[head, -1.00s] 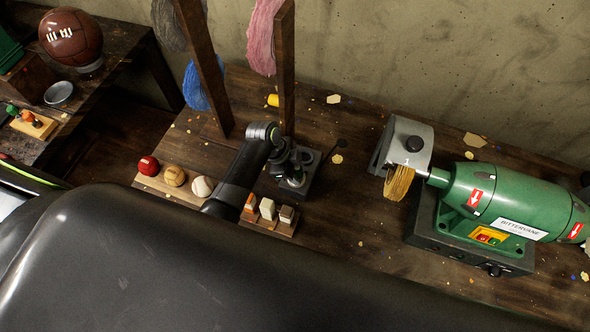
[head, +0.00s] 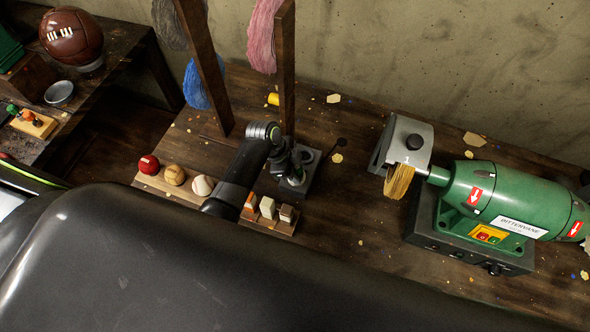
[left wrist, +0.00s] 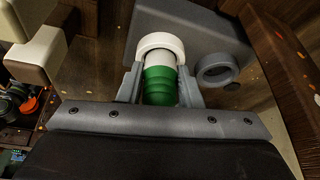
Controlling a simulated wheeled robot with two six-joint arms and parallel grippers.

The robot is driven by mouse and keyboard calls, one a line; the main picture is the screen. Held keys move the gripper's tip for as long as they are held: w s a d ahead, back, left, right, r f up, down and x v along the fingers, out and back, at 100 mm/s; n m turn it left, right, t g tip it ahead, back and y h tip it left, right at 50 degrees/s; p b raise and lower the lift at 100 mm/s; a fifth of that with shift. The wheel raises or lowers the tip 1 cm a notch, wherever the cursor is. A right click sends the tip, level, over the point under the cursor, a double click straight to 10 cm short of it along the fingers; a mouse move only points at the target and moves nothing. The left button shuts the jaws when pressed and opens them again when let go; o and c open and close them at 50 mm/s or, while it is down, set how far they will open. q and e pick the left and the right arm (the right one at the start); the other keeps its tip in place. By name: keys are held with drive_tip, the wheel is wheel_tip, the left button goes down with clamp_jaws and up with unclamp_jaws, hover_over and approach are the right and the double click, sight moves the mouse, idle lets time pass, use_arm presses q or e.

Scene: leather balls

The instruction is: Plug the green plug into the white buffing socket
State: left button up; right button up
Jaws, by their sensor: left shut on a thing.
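My left gripper (left wrist: 160,92) is shut on the green plug (left wrist: 159,82), a green ribbed body with a paler front part. The white buffing socket (left wrist: 160,42) is a white ring on a dark grey block (left wrist: 205,28). The plug's front meets the ring and lies in line with it. I cannot tell how deep it sits inside. A grey ring socket (left wrist: 217,69) is on the same block, to the right. In the head view my left gripper (head: 295,168) is over the block (head: 313,181) and hides most of the plug and sockets. My right gripper is not in view.
A green buffing machine (head: 515,200) stands at the right of the bench. Small blocks on a wooden strip (head: 268,222) lie close to my left arm. Several balls (head: 174,175) sit to the left. Wooden posts (head: 286,75) with hanging thread stand behind. Bench between block and machine is mostly clear.

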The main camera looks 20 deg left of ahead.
use_arm(q)
drive_tip(key=shift+s+a+f+b, duration=0.15)
drive_tip(key=shift+s+f+b, duration=0.15)
drive_tip(key=shift+s+f, duration=0.4)
drive_tip(key=shift+w+r+p, duration=0.4)
drive_tip(key=shift+w+r, duration=0.05)
drive_tip(key=shift+r, duration=0.05)
idle(0.4)
drive_tip(key=shift+r, duration=0.1)
idle(0.5)
drive_tip(key=shift+w+r, duration=0.15)
drive_tip(key=shift+r, duration=0.1)
idle(0.5)
drive_tip(key=shift+w, duration=0.15)
idle(0.3)
drive_tip(key=shift+f, duration=0.15)
